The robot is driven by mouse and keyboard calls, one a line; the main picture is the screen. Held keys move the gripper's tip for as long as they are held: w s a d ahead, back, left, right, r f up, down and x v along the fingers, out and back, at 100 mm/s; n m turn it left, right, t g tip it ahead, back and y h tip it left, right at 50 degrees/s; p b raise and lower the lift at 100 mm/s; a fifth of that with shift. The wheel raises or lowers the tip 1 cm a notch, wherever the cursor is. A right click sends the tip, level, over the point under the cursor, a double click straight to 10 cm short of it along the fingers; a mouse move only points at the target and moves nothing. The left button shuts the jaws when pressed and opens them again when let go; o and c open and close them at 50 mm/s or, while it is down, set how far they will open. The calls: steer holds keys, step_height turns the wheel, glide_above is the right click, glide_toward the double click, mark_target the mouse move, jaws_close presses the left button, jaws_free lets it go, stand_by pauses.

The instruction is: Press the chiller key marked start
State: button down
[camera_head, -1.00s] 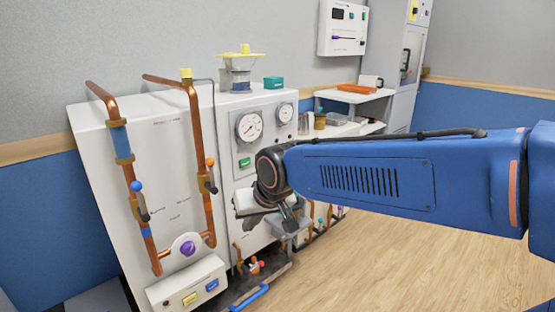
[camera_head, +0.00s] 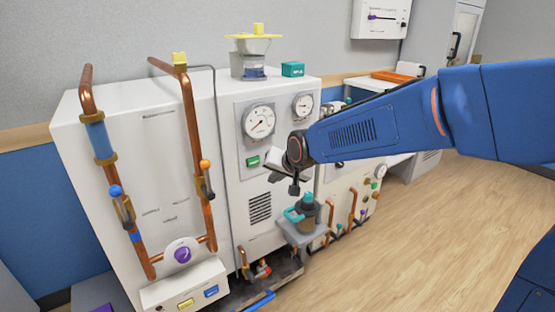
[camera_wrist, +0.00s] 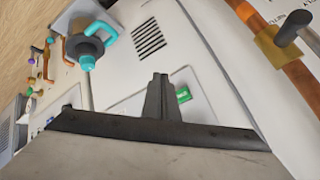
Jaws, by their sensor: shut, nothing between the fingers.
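A small green key (camera_head: 253,161) sits on the white cabinet front below the large gauge; it also shows in the wrist view (camera_wrist: 183,94), just right of my fingertips. Its lettering is too small to read. A yellow key (camera_head: 186,304) and a blue key (camera_head: 211,292) sit on a low box at the cabinet's lower left; their marks are unreadable too. Which key is marked start I cannot tell. My gripper (camera_head: 282,184) is shut and empty, in front of the cabinet, right of and slightly below the green key. In the wrist view its fingers (camera_wrist: 160,95) are together.
Copper pipes (camera_head: 192,150) with levered valves stand in front of the cabinet's left part. A dark vessel with a teal handle (camera_head: 307,208) stands on a small grey shelf below my gripper. A teal box (camera_head: 292,69) sits on top. Wooden floor is free at right.

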mark_target(259, 163)
steer(key=shift+w+d, duration=0.2)
steer(key=shift+w, duration=0.2)
steer(key=w+a, duration=0.5)
steer(key=w, duration=0.2)
stand_by(0.5)
steer(key=shift+w+a, duration=0.1)
steer(key=shift+w, duration=0.15)
stand_by(1.8)
steer(key=shift+w+a, duration=0.1)
steer(key=shift+w, duration=0.1)
steer(key=shift+w+a, duration=0.25)
steer(key=shift+w, duration=0.1)
stand_by(0.9)
steer(key=shift+s+d, duration=0.45)
steer(key=shift+s, duration=0.25)
